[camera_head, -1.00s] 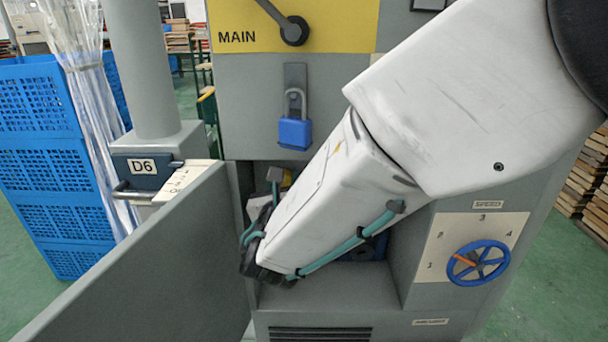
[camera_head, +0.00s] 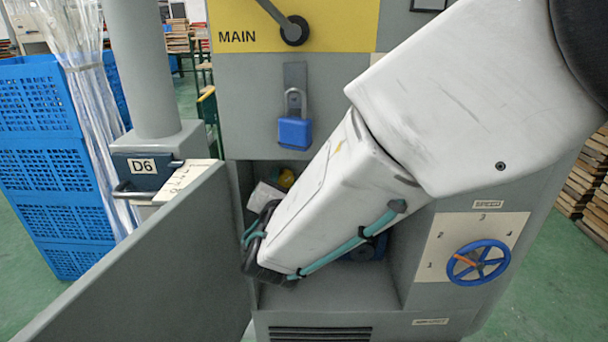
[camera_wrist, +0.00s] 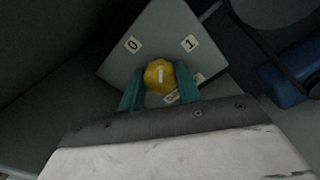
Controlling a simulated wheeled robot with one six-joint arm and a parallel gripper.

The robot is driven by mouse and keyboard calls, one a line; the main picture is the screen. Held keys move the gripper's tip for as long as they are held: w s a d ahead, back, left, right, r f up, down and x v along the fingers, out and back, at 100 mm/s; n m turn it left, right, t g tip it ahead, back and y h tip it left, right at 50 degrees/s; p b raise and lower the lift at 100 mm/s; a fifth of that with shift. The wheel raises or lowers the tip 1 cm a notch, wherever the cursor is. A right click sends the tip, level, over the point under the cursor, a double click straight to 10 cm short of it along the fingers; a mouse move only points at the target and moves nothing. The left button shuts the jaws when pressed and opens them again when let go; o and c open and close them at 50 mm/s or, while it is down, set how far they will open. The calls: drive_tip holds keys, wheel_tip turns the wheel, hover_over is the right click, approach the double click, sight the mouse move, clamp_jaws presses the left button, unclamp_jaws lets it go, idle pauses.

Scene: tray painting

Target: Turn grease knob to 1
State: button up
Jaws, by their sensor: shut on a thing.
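The yellow grease knob (camera_wrist: 159,76) sits on a grey plate (camera_wrist: 150,25) in the wrist view. Its white mark points up in the picture, between the label 0 (camera_wrist: 132,44) at left and the label 1 (camera_wrist: 190,42) at right. My gripper (camera_wrist: 159,79) is shut on the knob, with one teal finger on each side. A small label below the knob is partly covered by the right finger. In the head view my arm reaches into the open cabinet recess and hides the fingers. A small yellow thing shows there; I cannot tell whether it is the knob.
The open grey door (camera_head: 150,275) stands left of the recess. A blue padlock (camera_head: 294,132) hangs above it. The blue speed handwheel (camera_head: 478,262) is at right. A dark thing with a blue part (camera_wrist: 285,85) lies right of the knob plate.

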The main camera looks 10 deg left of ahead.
drive_tip(key=m, duration=0.4)
drive_tip(key=shift+m, duration=2.3)
drive_tip(key=shift+f, duration=0.1)
drive_tip(key=o, duration=1)
drive_tip(key=shift+c, duration=0.2)
drive_tip(key=v, duration=0.7)
drive_tip(key=shift+s+d, duration=0.15)
drive_tip(key=shift+s, duration=0.25)
